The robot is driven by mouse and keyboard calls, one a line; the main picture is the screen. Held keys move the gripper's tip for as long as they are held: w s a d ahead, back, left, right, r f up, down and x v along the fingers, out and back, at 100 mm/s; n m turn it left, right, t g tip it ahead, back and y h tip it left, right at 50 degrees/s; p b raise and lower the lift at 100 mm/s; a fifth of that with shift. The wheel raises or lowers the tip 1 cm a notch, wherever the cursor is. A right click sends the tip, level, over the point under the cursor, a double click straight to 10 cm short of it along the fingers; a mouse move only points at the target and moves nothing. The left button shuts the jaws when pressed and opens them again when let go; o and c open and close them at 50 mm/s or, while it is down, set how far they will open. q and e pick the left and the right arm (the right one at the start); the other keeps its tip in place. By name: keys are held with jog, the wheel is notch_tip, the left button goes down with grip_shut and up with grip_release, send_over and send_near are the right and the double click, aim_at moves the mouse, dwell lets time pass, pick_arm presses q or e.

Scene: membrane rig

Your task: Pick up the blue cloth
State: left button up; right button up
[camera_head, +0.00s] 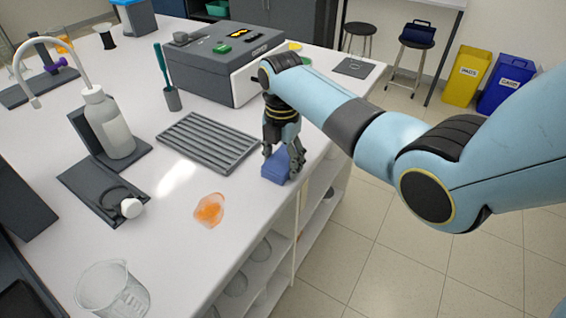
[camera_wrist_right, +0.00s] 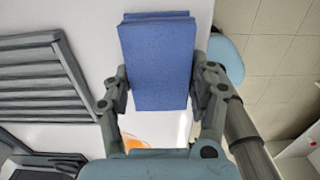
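The blue cloth (camera_head: 276,166) is a folded block near the table's right edge, below my right gripper (camera_head: 282,158). In the right wrist view the cloth (camera_wrist_right: 158,62) sits between the two fingers of my right gripper (camera_wrist_right: 159,92). The finger pads meet its left and right sides, so the gripper looks shut on it. I cannot tell whether the cloth rests on the table or hangs just above it. Part of it is hidden behind the fingers in the head view. My left gripper is not in view.
A grey slotted rack (camera_head: 208,143) lies left of the cloth. An orange translucent piece (camera_head: 209,209) lies nearer. A dark grey box instrument (camera_head: 226,62) stands behind. A glass beaker (camera_head: 113,291), wash bottle (camera_head: 108,125) and black stand are at left. The table edge is close on the right.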

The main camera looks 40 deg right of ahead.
aim_at(282, 160)
jog(key=c, duration=0.4)
jog(key=shift+r, duration=0.65)
notch_tip(282, 160, up, 3)
jog(key=shift+w, duration=0.1)
jog(key=s+d+r, duration=0.6)
jog(key=s+d, duration=0.1)
jog(key=s, duration=0.2)
jog(key=shift+s+d+r+b, duration=0.15)
jog(key=shift+s+r+b, duration=0.05)
jog(key=shift+r+b, duration=0.2)
